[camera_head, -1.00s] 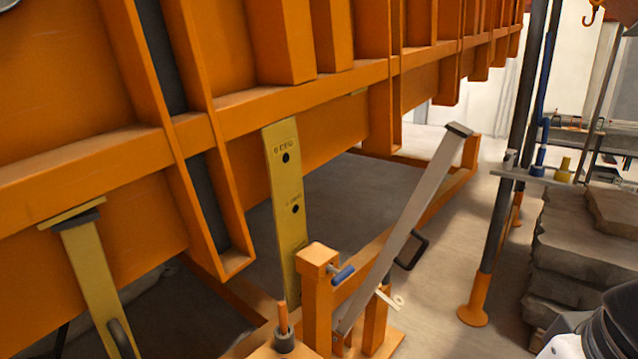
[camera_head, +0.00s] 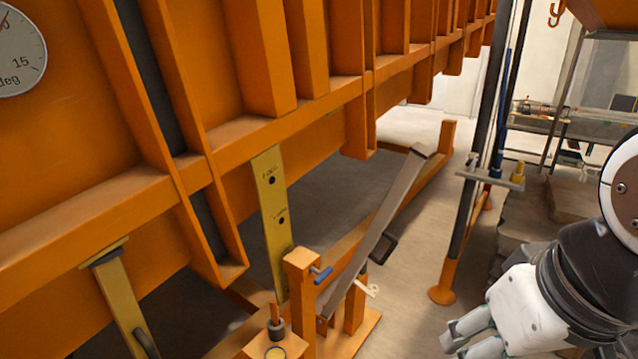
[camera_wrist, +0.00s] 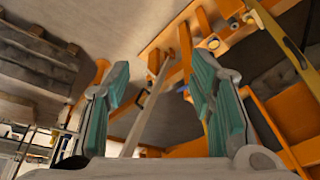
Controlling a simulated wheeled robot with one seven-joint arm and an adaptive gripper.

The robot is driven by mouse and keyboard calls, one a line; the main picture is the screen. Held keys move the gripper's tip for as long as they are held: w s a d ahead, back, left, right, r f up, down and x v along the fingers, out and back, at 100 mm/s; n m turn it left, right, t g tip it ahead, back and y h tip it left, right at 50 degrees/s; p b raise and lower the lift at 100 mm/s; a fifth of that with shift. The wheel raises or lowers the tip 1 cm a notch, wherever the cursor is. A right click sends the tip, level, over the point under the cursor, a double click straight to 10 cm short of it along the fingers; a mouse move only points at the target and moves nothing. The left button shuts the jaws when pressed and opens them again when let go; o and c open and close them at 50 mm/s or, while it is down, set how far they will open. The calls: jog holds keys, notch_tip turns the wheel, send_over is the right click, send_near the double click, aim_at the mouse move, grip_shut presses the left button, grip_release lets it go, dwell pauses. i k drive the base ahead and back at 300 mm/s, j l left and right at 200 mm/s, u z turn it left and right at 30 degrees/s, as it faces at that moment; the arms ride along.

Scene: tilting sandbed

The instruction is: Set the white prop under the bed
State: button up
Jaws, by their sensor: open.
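The white prop (camera_head: 385,222) is a long pale bar with a dark handle on its side. It leans up and to the right from an orange bracket (camera_head: 303,270), its upper end clear of the bed. The bed (camera_head: 60,245) is a big orange ribbed frame filling the left and top. My gripper (camera_head: 462,338) is open and empty at the lower right, apart from the prop. In the wrist view the prop (camera_wrist: 150,110) shows beyond and between the teal fingers of my gripper (camera_wrist: 160,85); the fingers do not touch it.
A yellow plate (camera_head: 270,215) with holes stands upright between bed and bracket. A blue-handled pin (camera_head: 323,275) sits at the bracket. A dark post with orange foot (camera_head: 443,293) stands to the right. A dial (camera_head: 18,50) is at upper left.

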aim_at(420, 153)
jog(key=i+l, duration=0.2)
jog(key=i, duration=0.25)
jog(key=i+l+z, duration=0.15)
jog(key=i, duration=0.35)
jog(key=l, duration=0.1)
